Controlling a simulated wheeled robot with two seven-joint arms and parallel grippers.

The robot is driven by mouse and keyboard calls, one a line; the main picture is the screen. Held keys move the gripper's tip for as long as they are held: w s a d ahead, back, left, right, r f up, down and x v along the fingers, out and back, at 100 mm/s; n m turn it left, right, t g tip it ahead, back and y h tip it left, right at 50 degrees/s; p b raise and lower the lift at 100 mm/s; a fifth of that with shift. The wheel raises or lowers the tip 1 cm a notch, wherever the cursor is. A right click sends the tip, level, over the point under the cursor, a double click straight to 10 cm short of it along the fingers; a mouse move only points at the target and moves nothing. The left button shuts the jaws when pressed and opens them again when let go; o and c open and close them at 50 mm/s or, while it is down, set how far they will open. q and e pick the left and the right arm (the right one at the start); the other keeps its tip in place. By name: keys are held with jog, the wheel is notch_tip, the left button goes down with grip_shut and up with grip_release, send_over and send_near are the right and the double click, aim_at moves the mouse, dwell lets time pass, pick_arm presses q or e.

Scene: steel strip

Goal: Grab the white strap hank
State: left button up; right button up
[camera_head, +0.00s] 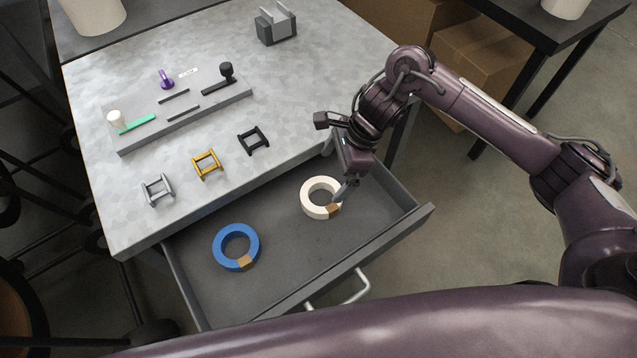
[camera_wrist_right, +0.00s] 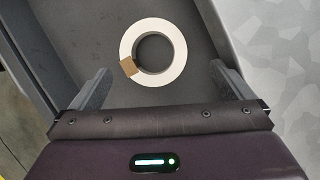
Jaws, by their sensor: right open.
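The white strap hank (camera_head: 311,205) is a ring with a brown patch on its rim. It lies flat in the right part of the open drawer (camera_head: 290,258). It also shows in the right wrist view (camera_wrist_right: 178,62), centred ahead of the fingers. My right gripper (camera_head: 345,190) is over the hank's right side in the head view and hides a little of it. In the right wrist view its two fingers (camera_wrist_right: 162,88) are wide apart, with nothing between them at the tips. My left gripper is not in view.
A blue hank (camera_head: 221,245) lies in the drawer's left part. The drawer has raised walls and a front handle (camera_head: 345,293). The steel worktop above holds a grey tray (camera_head: 215,112), several small frames (camera_head: 207,164) and a grey block (camera_head: 276,27).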

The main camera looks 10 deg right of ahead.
aim_at(328, 212)
jog(key=shift+s+a+f, duration=0.15)
jog(key=shift+a+f, duration=0.05)
jog(key=shift+f, duration=0.35)
jog(key=shift+s+a+f+p, duration=0.25)
jog(key=shift+f+p, duration=0.15)
jog(key=shift+f, duration=0.2)
jog(key=shift+s+a+f+p, duration=0.2)
jog(key=shift+f+p, duration=0.15)
jog(key=shift+f, duration=0.25)
jog(key=x, duration=0.2)
jog(key=shift+f+p, duration=0.4)
jog(key=shift+f, duration=0.05)
jog(key=shift+a+f, duration=0.1)
jog(key=shift+f, duration=0.25)
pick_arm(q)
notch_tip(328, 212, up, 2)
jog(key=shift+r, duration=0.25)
pick_arm(e)
jog(key=shift+f, duration=0.2)
jog(key=shift+w, duration=0.1)
jog(key=c, duration=0.9)
jog(key=shift+c, duration=0.2)
jog(key=shift+r, duration=0.15)
